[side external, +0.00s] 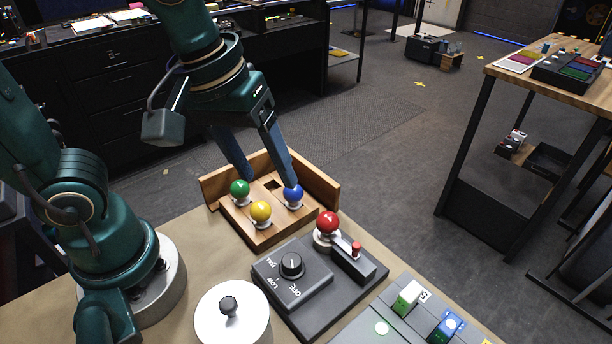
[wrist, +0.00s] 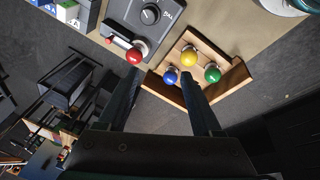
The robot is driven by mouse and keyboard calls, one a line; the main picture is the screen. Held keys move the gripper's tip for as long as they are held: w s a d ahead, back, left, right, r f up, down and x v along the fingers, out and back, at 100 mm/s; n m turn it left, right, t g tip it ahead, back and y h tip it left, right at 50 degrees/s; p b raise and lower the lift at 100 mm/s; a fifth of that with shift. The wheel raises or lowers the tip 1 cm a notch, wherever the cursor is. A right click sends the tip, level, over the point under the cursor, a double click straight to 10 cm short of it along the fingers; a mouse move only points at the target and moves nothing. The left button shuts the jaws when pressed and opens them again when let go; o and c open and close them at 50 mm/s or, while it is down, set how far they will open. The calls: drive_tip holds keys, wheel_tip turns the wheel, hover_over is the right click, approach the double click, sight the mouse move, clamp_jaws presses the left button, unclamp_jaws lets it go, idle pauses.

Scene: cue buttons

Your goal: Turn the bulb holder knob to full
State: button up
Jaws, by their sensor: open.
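The bulb holder is a dark grey unit (side external: 330,308) with a round black knob (side external: 291,265) marked OFF, LOW and a third, partly legible label. The knob also shows in the wrist view (wrist: 151,14); I cannot tell which label its pointer faces. A red bulb (side external: 327,222) stands upright on the holder, beside a small red-topped part (side external: 356,248). My gripper (side external: 270,182) is open above the wooden bulb tray (side external: 262,238), away from the knob. One finger overlaps the blue bulb (side external: 293,195) in the side view; contact is unclear.
Green (side external: 240,188) and yellow (side external: 261,211) bulbs sit in the tray, which has a raised back wall. A white round lidded container (side external: 232,316) stands left of the holder.

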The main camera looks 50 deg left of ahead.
sight(292, 260)
drive_tip(key=d+f+g, duration=0.1)
drive_tip(key=d+f, duration=0.1)
drive_tip(key=d+f+g, duration=0.2)
drive_tip(key=d+f, duration=0.1)
drive_tip(key=shift+d+f+m+y, duration=0.3)
drive_tip(key=shift+d+f+m, duration=0.05)
drive_tip(key=shift+m, duration=0.05)
drive_tip(key=shift+s+d+f, duration=0.1)
drive_tip(key=shift+s+f, duration=0.2)
drive_tip(key=shift+f, duration=2.4)
clamp_jaws()
